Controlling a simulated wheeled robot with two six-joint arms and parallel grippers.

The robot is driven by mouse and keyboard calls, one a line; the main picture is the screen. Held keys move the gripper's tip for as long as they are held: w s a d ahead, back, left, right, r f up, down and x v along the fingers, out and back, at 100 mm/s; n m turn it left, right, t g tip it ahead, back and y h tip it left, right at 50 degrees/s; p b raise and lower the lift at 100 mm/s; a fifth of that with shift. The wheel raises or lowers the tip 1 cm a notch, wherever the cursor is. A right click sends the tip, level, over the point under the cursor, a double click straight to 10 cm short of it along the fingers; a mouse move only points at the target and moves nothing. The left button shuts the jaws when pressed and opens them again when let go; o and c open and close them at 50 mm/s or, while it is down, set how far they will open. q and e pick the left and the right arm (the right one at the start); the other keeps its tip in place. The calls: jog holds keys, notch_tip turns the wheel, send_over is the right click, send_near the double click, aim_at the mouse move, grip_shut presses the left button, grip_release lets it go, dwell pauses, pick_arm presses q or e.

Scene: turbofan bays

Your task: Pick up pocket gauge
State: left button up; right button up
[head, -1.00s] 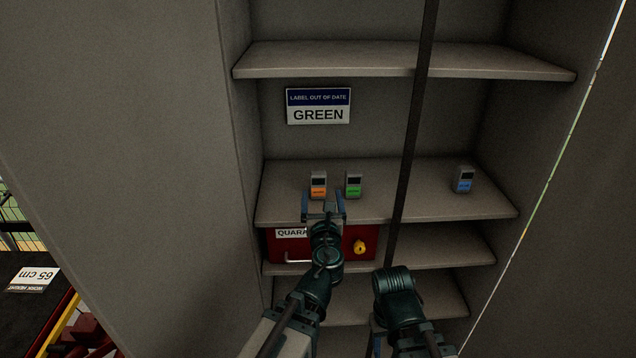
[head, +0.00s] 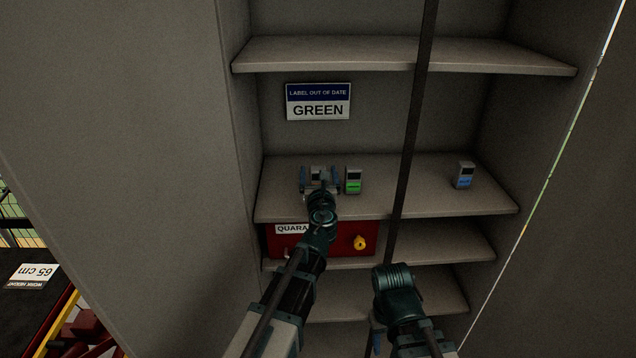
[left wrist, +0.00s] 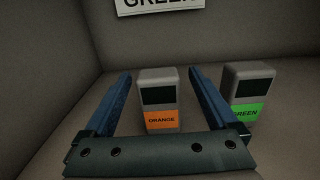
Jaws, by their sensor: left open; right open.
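Three small grey pocket gauges with dark screens stand on the middle shelf. The orange-labelled gauge (left wrist: 159,98) stands between the open fingers of my left gripper (left wrist: 160,100) in the left wrist view. In the head view my left gripper (head: 319,180) covers most of the orange gauge (head: 318,173). The green-labelled gauge (head: 353,181) stands just right of that gripper, and it also shows outside the right finger in the left wrist view (left wrist: 248,90). The blue-labelled gauge (head: 464,175) stands far right. My right gripper is not clearly visible; its arm is at the bottom of the head view.
A sign (head: 318,102) reading "LABEL OUT OF DATE GREEN" is on the back wall. A red quarantine box (head: 340,241) with a yellow knob sits on the shelf below. A dark vertical bar (head: 411,130) crosses before the shelves. The shelf between green and blue gauges is clear.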

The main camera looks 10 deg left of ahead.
pick_arm(q)
jog(key=x, duration=0.3)
jog(key=shift+w+a+f, duration=0.1)
jog(key=shift+w+f, duration=0.1)
jog(key=shift+s, duration=0.1)
grip_shut()
